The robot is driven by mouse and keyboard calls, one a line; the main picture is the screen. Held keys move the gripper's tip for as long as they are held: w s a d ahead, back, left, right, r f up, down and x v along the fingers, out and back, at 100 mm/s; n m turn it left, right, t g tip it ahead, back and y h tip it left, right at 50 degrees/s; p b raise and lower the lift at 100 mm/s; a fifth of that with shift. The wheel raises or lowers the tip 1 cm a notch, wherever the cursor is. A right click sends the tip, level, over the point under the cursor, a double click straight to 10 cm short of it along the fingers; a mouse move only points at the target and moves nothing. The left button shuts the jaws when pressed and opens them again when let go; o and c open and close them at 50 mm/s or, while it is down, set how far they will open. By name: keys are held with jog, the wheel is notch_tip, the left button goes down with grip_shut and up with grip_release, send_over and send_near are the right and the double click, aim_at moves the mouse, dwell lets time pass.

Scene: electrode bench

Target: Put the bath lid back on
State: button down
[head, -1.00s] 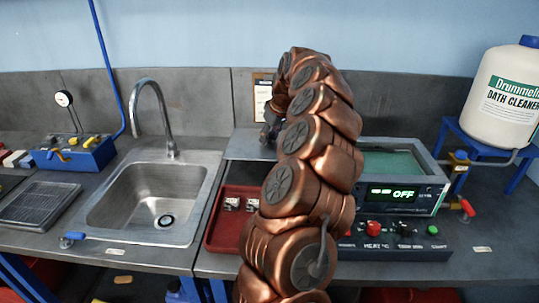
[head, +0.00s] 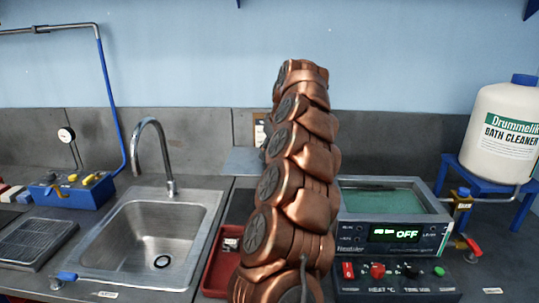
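The bath (head: 388,196) is a metal tank to the right of my arm, open at the top, with greenish liquid showing inside. Its front display reads OFF.
A red tray (head: 222,268) with small parts lies left of my arm. A control panel (head: 395,277) sits before the bath. A bath cleaner jug (head: 503,130) on a blue stand is at the right. The sink (head: 150,235) and tall faucet (head: 150,150) are left.

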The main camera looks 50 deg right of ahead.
jog(key=shift+r+p, duration=0.9)
jog(key=shift+r, duration=0.5)
